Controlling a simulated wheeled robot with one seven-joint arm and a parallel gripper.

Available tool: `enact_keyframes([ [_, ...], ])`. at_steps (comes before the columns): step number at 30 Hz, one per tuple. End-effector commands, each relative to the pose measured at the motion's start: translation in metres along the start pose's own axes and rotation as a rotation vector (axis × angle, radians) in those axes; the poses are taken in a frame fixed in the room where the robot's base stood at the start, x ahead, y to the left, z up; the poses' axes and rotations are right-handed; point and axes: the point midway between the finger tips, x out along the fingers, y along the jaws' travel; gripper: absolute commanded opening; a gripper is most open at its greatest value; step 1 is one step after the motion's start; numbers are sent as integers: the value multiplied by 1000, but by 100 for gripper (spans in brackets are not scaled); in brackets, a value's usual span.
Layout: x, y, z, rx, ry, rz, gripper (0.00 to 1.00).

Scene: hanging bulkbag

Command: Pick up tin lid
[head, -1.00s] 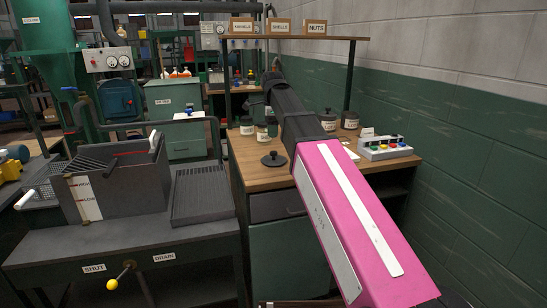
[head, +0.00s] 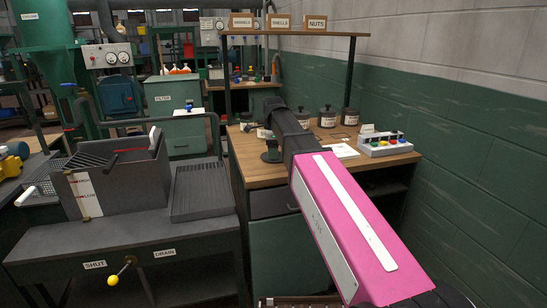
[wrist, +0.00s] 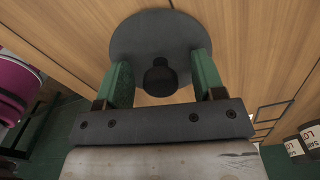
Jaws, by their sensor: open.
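The tin lid is a dark grey round disc with a black knob. In the wrist view the lid (wrist: 150,30) lies on the wooden bench top, its knob toward me. My gripper (wrist: 161,68) is open, with one green finger on each side of the knob and a gap to it on both sides. In the head view my gripper (head: 271,146) is low over the left front part of the bench, at the lid (head: 271,158), which it partly hides. I cannot tell whether the fingertips touch the disc.
Dark labelled jars (head: 327,118) stand farther back on the wooden bench (head: 375,162). A white sheet (head: 343,151) and a button box (head: 385,144) lie to the right. A shelf (head: 300,34) rises behind. A grey sink unit (head: 120,240) stands left.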

Motion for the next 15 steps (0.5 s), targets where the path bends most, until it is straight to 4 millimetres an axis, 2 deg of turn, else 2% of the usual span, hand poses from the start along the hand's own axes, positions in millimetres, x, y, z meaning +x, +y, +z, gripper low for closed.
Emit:
enact_keyframes([
  [6, 1, 0, 0, 0, 0, 0, 63],
  [8, 1, 0, 0, 0, 0, 0, 46],
  [9, 1, 0, 0, 0, 0, 0, 33],
  [11, 1, 0, 0, 0, 0, 0, 14],
  [12, 1, 0, 0, 0, 0, 0, 10],
  [15, 1, 0, 0, 0, 0, 0, 9],
])
